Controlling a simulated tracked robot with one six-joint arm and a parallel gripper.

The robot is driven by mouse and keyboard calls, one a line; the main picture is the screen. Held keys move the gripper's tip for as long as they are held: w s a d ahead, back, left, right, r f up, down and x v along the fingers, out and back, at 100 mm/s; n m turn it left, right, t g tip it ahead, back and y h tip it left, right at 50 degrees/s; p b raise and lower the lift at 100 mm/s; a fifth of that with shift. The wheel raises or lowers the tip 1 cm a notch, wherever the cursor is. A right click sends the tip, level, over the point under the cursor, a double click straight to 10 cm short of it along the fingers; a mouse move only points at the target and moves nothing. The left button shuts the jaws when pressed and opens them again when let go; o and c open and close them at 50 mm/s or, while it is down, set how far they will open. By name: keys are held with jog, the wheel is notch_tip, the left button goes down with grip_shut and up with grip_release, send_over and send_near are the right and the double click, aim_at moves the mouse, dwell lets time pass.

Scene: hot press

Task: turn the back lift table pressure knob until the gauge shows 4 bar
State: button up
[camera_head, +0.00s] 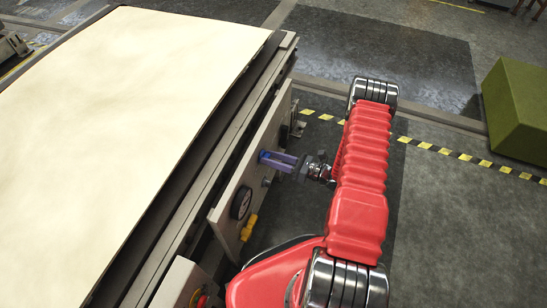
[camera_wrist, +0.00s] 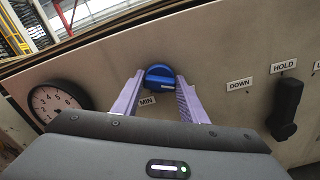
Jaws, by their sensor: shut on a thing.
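The blue pressure knob (camera_wrist: 159,76) sits on the pale panel, above a "MIN" label, in the upper middle of the wrist view. My gripper (camera_wrist: 160,82) is shut on it, with one pale purple finger on each side. The round gauge (camera_wrist: 56,103) with a white face and dark rim is at the left of the wrist view, partly covered below by my gripper body. It also shows in the head view (camera_head: 240,203). Its needle is too small to read.
A black lever (camera_wrist: 286,108) under a "HOLD" label stands right of the knob, with a "DOWN" label between. A yellow fitting (camera_head: 249,227) is below the gauge. The large pale tabletop (camera_head: 120,110) fills the left. A green block (camera_head: 518,105) stands far right. Floor between is clear.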

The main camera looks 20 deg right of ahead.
jog(key=shift+w+n, duration=0.25)
jog(key=shift+n, duration=0.15)
jog(key=n, duration=1.5)
jog(key=a+n, duration=0.1)
jog(key=n, duration=0.6)
jog(key=shift+s+f+n, duration=0.3)
jog(key=shift+s+f, duration=0.05)
jog(key=shift+s, duration=0.05)
jog(key=o, duration=1)
jog(key=shift+o, duration=0.2)
